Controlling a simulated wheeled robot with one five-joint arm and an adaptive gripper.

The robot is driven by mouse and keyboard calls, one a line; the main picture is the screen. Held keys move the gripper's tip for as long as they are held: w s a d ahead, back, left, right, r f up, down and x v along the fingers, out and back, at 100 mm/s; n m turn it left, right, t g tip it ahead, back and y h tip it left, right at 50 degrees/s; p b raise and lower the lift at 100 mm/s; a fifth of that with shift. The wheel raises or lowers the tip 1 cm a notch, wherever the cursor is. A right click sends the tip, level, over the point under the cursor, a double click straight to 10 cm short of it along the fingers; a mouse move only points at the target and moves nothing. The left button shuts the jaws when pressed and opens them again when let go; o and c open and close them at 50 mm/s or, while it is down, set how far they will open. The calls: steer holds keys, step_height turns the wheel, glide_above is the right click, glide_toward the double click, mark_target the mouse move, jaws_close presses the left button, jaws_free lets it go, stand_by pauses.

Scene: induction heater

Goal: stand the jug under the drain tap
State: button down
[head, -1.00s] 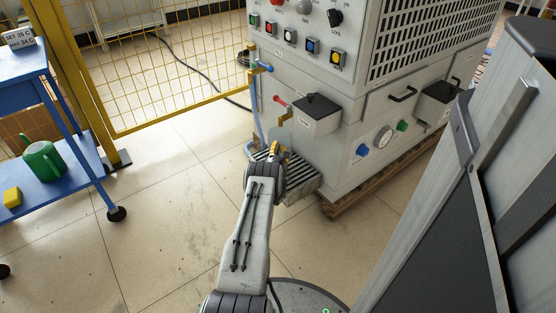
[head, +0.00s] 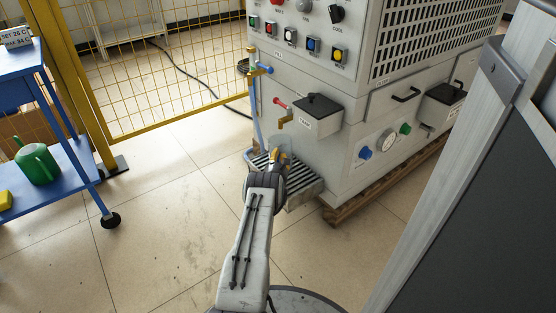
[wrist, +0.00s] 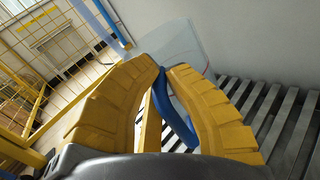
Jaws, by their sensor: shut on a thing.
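A clear jug (head: 284,147) with a blue handle (wrist: 172,112) is in front of the heater's lower left side. My gripper (head: 275,156) is shut on the blue handle; its two yellow fingers (wrist: 166,70) show in the wrist view. The jug's clear body (wrist: 176,44) is beyond the fingertips. The brass drain tap (head: 284,123) with a red lever (head: 280,102) is on the heater front, just above the jug in the head view. The slatted grate (head: 302,188) is below. I cannot tell whether the jug touches it.
A blue tap (head: 263,69) with a pale blue hose (head: 257,120) is left of the drain tap. A grey box (head: 318,115) juts out on the right. A blue cart (head: 75,185) holding a green can (head: 38,165) stands left. The floor between is clear.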

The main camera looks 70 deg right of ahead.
steer(key=c, duration=1.4)
jaws_free()
steer(key=shift+a, duration=0.15)
steer(key=p+v, duration=0.1)
steer(key=v, duration=0.1)
steer(key=p+v, duration=0.1)
steer(key=p, duration=0.1)
steer(key=p+v, duration=0.2)
steer(key=shift+s+a+r, duration=0.15)
steer(key=shift+a+r, duration=0.15)
steer(key=shift+a, duration=0.05)
steer(key=shift+f+p+v, duration=0.15)
steer(key=shift+p+v, duration=1.35)
steer(key=shift+p, duration=0.1)
steer(key=shift+f+p+v, duration=0.15)
steer(key=shift+p+v, duration=1.4)
